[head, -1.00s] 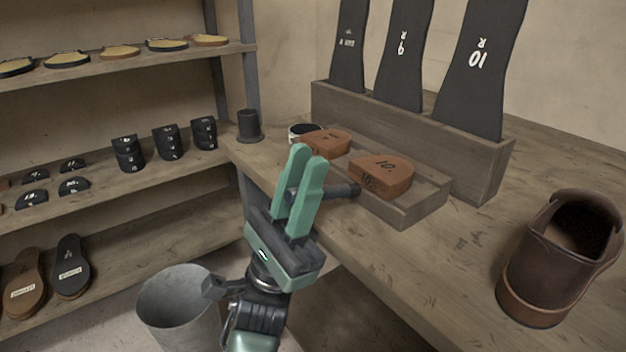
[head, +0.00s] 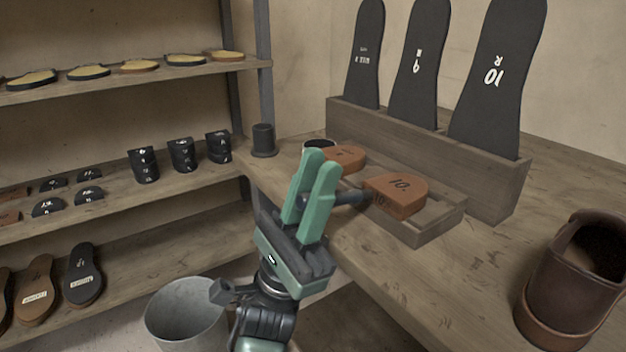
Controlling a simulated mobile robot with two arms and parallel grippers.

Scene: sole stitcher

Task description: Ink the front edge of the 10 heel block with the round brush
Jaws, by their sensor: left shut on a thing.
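The 10 heel block (head: 397,194) is a brown D-shaped block marked 10, lying in a shallow wooden tray (head: 437,233) on the bench. My left gripper (head: 323,164) has green fingers and is shut on the dark round brush (head: 349,197). The brush lies roughly level and points right, its tip at the near left face of the block. I cannot tell whether the tip touches the block. My right gripper is not in view.
Another brown heel block (head: 345,157) lies in the tray behind the 10 block. A wooden rack (head: 508,197) with tall dark sole patterns stands behind. A brown shoe (head: 565,290) is at right, a dark cup (head: 263,140) at the bench corner, and a metal bin (head: 187,318) below.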

